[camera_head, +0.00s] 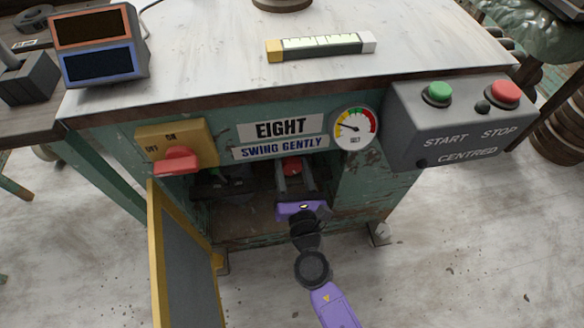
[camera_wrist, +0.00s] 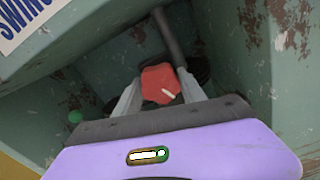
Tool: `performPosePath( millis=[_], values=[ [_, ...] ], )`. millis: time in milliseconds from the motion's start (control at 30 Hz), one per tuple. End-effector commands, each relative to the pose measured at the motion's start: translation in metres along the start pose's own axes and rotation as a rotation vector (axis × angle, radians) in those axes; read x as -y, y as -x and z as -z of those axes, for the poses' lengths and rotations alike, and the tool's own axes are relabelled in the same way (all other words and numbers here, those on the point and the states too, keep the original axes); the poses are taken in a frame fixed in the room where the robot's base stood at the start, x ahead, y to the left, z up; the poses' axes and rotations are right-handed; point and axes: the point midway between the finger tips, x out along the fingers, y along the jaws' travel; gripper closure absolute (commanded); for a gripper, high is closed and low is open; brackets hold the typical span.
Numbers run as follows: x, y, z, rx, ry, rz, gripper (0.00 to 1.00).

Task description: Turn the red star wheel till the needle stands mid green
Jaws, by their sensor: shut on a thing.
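The red star wheel (camera_wrist: 160,84) sits inside the open bay of the green cabinet, with a pale mark on its face. In the wrist view my gripper (camera_wrist: 157,92) has one finger on each side of the wheel, shut on it. In the head view my purple gripper (camera_head: 291,180) reaches into the bay, and a little of the red wheel (camera_head: 291,165) shows between the fingers. The round gauge (camera_head: 355,129) is on the cabinet front, with yellow at left, green near the top and red at right. Its dark needle points left and slightly up, in the yellow.
The yellow-edged door (camera_head: 183,255) hangs open at left of the bay. A red switch handle (camera_head: 176,161) sticks out above it. The bay walls are close around my gripper. A grey START/STOP box (camera_head: 450,125) juts out at right. A level (camera_head: 320,46) lies on the top.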

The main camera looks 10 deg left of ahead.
Motion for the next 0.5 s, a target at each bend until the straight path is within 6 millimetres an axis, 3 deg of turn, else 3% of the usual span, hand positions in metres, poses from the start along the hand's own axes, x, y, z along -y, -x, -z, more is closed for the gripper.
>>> performPosePath(
  millis=[500],
  values=[
    [0.0018, 0.0003, 0.0024, 0.002, -0.435, 0.001, 0.93]
  ],
)
